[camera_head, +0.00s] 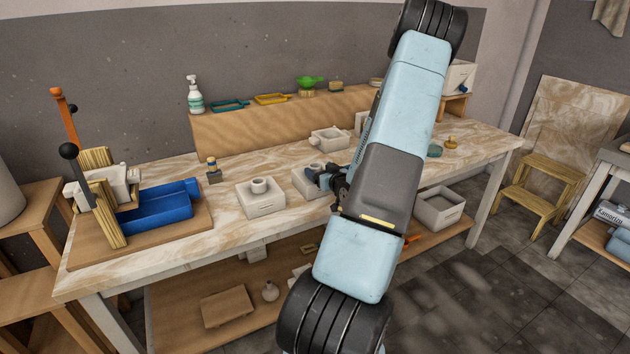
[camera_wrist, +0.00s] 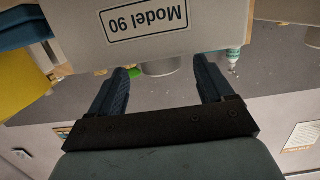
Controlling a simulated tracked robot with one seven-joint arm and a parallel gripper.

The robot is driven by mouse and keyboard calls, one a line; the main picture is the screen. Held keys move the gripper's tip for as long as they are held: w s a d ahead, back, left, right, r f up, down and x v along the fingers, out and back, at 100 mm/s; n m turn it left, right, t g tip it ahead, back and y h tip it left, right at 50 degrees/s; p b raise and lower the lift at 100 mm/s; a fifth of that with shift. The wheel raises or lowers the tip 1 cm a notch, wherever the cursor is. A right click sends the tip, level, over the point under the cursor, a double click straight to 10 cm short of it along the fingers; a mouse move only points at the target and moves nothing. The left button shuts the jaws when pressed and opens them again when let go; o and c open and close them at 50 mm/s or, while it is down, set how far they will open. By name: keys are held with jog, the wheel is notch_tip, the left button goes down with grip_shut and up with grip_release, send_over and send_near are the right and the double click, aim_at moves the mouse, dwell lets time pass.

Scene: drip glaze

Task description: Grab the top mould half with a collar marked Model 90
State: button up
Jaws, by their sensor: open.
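The mould half marked Model 90 (camera_wrist: 150,22) fills the top middle of the wrist view, its label upside down there. Its round collar (camera_wrist: 158,68) shows between the two fingers of my gripper (camera_wrist: 165,70), which is open with a gap on each side. In the head view my gripper (camera_head: 325,178) is beside a pale mould half (camera_head: 306,184) on the table, partly hidden by my gripper and arm.
A hollow pale block (camera_head: 327,140) stands behind on the marbled table (camera_head: 225,226). A raised wooden shelf (camera_head: 235,130) with a spray bottle (camera_head: 194,97) runs along the back.

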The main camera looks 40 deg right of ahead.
aim_at(313, 165)
jog(key=shift+x, duration=2.95)
jog(key=shift+r, duration=0.1)
jog(key=shift+c, duration=0.4)
grip_shut()
